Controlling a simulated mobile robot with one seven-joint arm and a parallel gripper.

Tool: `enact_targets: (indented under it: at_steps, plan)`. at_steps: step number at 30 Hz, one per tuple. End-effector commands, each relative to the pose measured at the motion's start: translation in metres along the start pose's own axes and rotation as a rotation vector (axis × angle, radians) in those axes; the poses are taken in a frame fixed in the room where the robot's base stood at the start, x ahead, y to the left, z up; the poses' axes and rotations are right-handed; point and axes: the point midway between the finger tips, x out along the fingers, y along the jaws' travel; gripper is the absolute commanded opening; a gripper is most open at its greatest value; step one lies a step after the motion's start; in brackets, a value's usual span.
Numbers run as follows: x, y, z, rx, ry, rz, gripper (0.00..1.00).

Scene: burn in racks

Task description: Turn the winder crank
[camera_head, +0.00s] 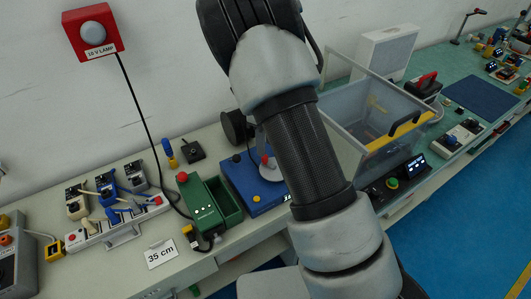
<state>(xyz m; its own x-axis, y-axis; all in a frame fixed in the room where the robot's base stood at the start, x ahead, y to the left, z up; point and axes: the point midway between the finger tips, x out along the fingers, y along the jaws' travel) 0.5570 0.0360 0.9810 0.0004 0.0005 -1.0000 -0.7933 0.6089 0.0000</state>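No part is clearly identifiable as the winder crank. A blue box (241,178) on the bench carries a red-tipped upright part (266,162). A dark round part (234,127) stands behind it. My arm hides the right side of this box. At the far top right, a thin black bent handle (465,25) on a post looks crank-like, but it is small. My arm crosses the middle of the view from the bottom to the top. My gripper is not visible.
Left of the blue box are a green box (199,201), a white rack of handled tools (118,223) and a "35 cm" card (161,254). A red lamp box (93,33) hangs on the wall. Blue floor lies right.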

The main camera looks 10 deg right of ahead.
Motion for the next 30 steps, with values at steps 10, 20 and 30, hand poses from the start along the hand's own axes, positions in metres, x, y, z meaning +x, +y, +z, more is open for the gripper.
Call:
enact_targets:
  at_steps: [10,20,30]
  plan:
    - [-0.08,0.0,0.001,-0.001,-0.003,-0.002,0.36]
    - [-0.106,0.0,0.0,0.0,-0.001,0.0,0.36]
    - [-0.106,0.0,0.0,0.0,0.0,0.001,0.36]
